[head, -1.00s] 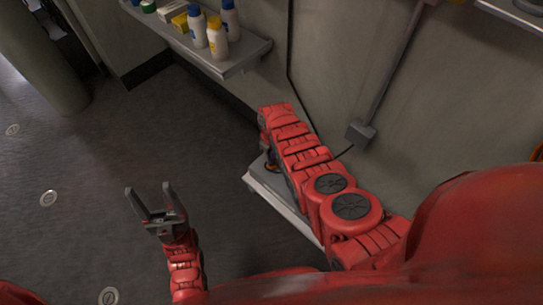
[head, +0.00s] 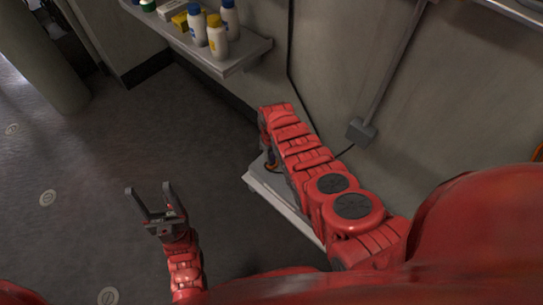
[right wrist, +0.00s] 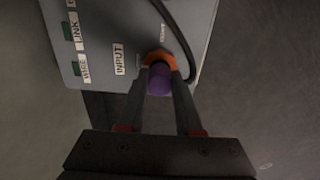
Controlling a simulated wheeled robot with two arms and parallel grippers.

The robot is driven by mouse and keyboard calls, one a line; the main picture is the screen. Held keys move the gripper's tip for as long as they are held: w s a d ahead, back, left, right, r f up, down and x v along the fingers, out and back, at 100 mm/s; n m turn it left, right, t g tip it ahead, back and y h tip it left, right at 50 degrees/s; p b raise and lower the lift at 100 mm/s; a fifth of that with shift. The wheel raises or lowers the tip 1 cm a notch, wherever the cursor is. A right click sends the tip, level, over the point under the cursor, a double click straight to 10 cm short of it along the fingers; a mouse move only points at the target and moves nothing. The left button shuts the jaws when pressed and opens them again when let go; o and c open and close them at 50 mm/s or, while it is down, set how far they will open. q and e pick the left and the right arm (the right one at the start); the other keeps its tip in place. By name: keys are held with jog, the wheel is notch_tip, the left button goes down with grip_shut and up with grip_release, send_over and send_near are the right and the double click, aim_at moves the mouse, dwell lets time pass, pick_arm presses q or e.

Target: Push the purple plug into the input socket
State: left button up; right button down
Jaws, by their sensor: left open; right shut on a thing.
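In the right wrist view, the purple plug (right wrist: 160,80) is between the fingers of my right gripper (right wrist: 160,72), which is shut on it. The plug's far end is at an orange ring (right wrist: 158,57) on a grey box (right wrist: 95,25). I cannot tell how deep the plug sits in it. An INPUT label (right wrist: 119,58) is just left of the ring. A black cable (right wrist: 182,30) curves past the ring on the right. In the head view my right arm hides its gripper and the plug. My left gripper (head: 150,189) is open and empty above the floor.
The box face carries LINK (right wrist: 75,27) and WIRE (right wrist: 85,66) labels with green patches. In the head view, a grey ledge (head: 290,207) lies beneath my right arm. A wall shelf (head: 240,60) holds bottles and boxes. The dark floor (head: 85,150) at left is clear.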

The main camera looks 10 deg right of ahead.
jog(key=c, duration=0.5)
grip_release()
notch_tip(320, 180, up, 7)
jog(key=p, duration=0.4)
jog(key=shift+f, duration=0.2)
notch_tip(320, 180, up, 11)
jog(key=p, duration=0.2)
jog(key=shift+f+p, duration=0.15)
jog(key=shift+p, duration=0.2)
